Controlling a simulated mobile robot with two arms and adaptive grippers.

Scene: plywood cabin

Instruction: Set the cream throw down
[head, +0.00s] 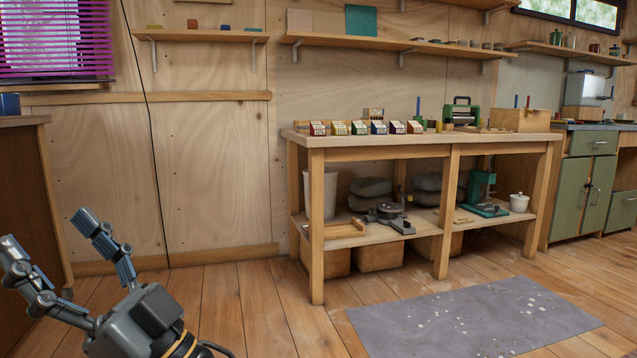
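My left gripper (45,232) is at the lower left of the head view, pointing up and to the left. Its two fingers are spread wide apart with nothing between them. I see no cream throw in this view. My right gripper is not in view.
A wooden workbench (430,142) stands against the plywood wall, with small colourful boxes on top and tools on its lower shelf (375,232). A grey speckled mat (470,318) lies on the floor in front. Green cabinets (583,190) stand at right. Floorboards left of the mat are clear.

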